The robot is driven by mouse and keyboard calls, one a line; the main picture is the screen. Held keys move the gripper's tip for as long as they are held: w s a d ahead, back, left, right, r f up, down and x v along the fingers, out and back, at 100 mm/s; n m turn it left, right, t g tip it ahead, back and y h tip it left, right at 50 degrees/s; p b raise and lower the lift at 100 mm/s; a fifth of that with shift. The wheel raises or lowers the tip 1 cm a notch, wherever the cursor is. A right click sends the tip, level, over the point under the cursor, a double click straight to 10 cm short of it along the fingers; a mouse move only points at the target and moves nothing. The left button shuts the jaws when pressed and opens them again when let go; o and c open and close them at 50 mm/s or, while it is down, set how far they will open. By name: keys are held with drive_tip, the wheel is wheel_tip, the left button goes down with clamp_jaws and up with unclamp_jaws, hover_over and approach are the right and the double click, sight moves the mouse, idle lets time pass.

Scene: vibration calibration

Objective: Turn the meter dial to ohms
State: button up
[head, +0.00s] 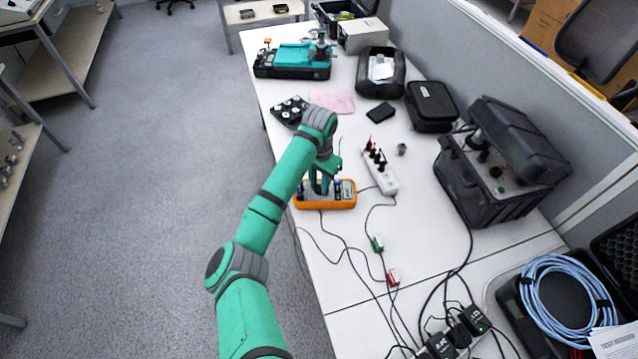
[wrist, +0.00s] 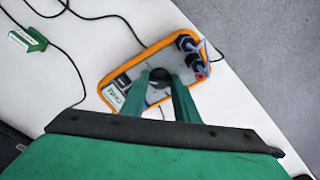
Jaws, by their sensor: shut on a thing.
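The meter (head: 343,203) is an orange-edged handheld unit lying on the white table, with a grey face. In the wrist view the meter (wrist: 117,80) lies at a slant, with its display at the lower left and plugged leads at the upper right. My gripper (head: 320,186) is down over the middle of the meter. In the wrist view my gripper (wrist: 158,88) has its two green fingers on either side of the dark round dial (wrist: 158,76), shut on it. The fingers partly hide the dial, and its pointer and markings cannot be read.
A white power strip (head: 381,171) lies right of the meter. Black cables run across the table toward a green connector (head: 376,244) and a red connector (head: 393,277). A black case (head: 500,165) stands farther right. The table's left edge is close to the meter.

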sight(320, 186)
drive_tip(key=o, duration=1.1)
drive_tip(key=shift+d, duration=0.1)
drive_tip(key=shift+c, duration=0.2)
drive_tip(key=shift+w, duration=0.1)
drive_tip(key=shift+r, duration=0.3)
wheel_tip(320, 186, up, 10)
drive_tip(key=shift+d, duration=0.1)
